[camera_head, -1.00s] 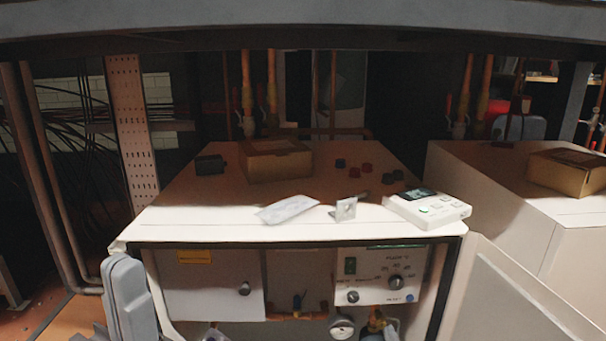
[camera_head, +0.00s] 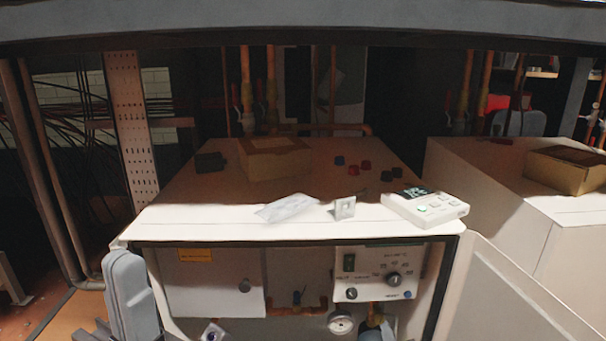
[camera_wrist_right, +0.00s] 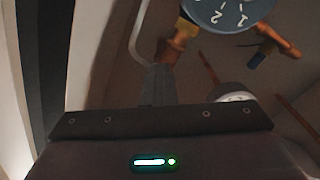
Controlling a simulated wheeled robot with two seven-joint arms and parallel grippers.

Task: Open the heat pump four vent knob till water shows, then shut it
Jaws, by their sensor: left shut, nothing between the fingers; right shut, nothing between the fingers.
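The heat pump (camera_head: 150,222) stands in front of me with its front open. A panel with dials (camera_head: 380,274) is at its upper right, and a round gauge (camera_head: 340,322) sits below it. In the right wrist view the gauge (camera_wrist_right: 228,12) is close, with copper pipe (camera_wrist_right: 180,40) and a small blue piece (camera_wrist_right: 258,60) beside it. A round white part (camera_wrist_right: 235,92) lies behind the gripper base. I cannot tell which part is the vent knob. My right gripper (camera_wrist_right: 158,85) is shut and empty, below the gauge. My left gripper (camera_head: 95,333) barely shows at the bottom left edge, shut.
On the heat pump top are a cardboard box (camera_head: 272,160), a white controller (camera_head: 426,208), a plastic bag (camera_head: 288,208) and several small caps. An open white door (camera_head: 520,300) is at the right. A second unit (camera_head: 500,190) stands beyond it.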

